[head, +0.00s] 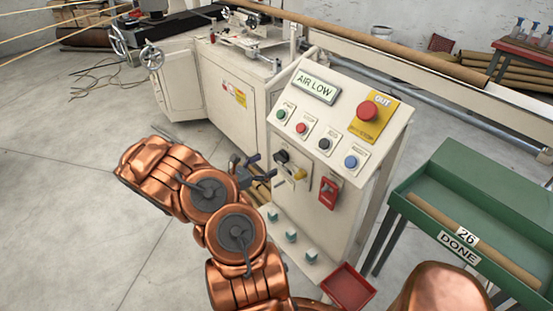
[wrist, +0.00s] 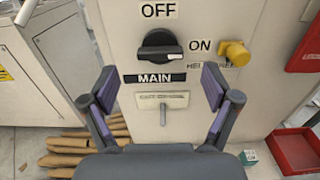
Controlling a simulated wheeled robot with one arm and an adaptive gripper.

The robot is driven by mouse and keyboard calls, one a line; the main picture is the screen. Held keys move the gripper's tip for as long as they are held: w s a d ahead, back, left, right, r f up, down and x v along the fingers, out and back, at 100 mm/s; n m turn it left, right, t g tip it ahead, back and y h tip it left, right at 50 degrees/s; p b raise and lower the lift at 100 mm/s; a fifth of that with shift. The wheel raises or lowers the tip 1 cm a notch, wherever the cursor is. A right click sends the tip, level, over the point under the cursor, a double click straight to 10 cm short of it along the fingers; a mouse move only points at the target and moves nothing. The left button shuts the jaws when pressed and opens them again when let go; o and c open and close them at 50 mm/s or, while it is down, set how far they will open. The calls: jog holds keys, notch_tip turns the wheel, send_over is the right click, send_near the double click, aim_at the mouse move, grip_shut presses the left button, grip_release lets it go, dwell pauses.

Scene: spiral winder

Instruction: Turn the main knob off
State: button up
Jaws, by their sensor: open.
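The main knob (wrist: 158,46) is a black rotary knob on the pale control panel, above a black MAIN label (wrist: 155,78). Its grip lies horizontal, with a white mark at the right end facing the ON label (wrist: 200,46). The OFF label (wrist: 159,10) is above it. In the head view the knob (head: 281,156) is on the panel's front face, left side. My gripper (wrist: 160,88) is open and empty, fingers spread left and right below the knob and apart from it. In the head view my gripper (head: 244,163) is just left of the panel.
A yellow knob (wrist: 235,53) is right of the main knob, and a small grey lever (wrist: 163,115) is below. The panel (head: 350,105) also has several buttons, a red stop button (head: 368,110), an AIR LOW display (head: 314,86) and a red switch (head: 329,192). A red bin (head: 348,286) is below.

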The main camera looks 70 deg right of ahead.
aim_at(277, 159)
jog(key=shift+p+x, duration=0.45)
jog(key=shift+x, duration=2.15)
jog(key=c, duration=1.1)
